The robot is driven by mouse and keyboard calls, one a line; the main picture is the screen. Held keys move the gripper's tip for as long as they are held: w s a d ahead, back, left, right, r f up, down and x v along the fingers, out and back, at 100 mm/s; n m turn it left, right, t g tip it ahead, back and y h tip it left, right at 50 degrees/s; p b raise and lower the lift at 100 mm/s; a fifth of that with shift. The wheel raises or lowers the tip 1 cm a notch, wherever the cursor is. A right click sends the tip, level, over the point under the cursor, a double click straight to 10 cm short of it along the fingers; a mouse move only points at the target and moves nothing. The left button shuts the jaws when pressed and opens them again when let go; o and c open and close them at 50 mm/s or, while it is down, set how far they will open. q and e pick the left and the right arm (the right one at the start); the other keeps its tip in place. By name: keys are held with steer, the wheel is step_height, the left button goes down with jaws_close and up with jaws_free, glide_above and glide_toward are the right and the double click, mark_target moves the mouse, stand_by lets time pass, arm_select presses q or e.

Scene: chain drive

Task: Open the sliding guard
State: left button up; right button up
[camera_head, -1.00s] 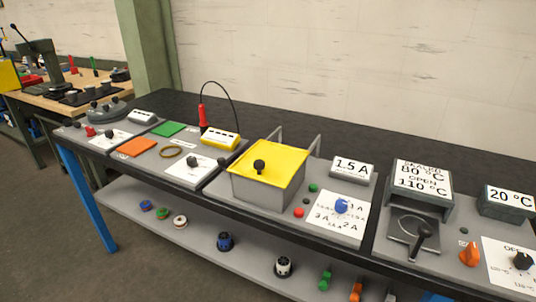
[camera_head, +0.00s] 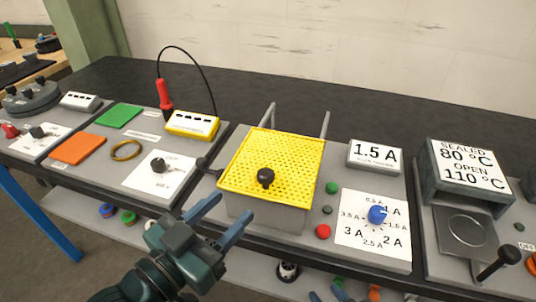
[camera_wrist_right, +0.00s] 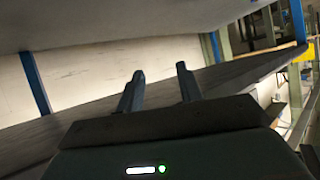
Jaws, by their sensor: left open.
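The sliding guard (camera_head: 285,150) is a yellow perforated plate with a black knob (camera_head: 265,177) near its front. It lies over the top of a grey box (camera_head: 268,217) in the middle of the bench, between two upright rails at the back. My left gripper (camera_head: 233,205) is open and empty in the head view, near the front left corner of the box, its fingers pointing toward it. I cannot tell whether it touches. My right gripper (camera_wrist_right: 160,72) is open and empty in the right wrist view. The guard is not visible in that view.
Right of the box are red and green buttons, a blue dial (camera_head: 377,214) and a 1.5 A display (camera_head: 374,156). To the left are a yellow meter (camera_head: 192,125) with a red probe (camera_head: 164,95) and a switch panel (camera_head: 160,175). A shelf with small parts runs below.

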mark_target(271, 169)
arm_select(q)
steer(key=p+x, duration=0.1)
steer(key=x, duration=1.2)
steer(key=shift+s+d+p, duration=0.1)
steer(key=shift+p, duration=0.2)
jaws_close()
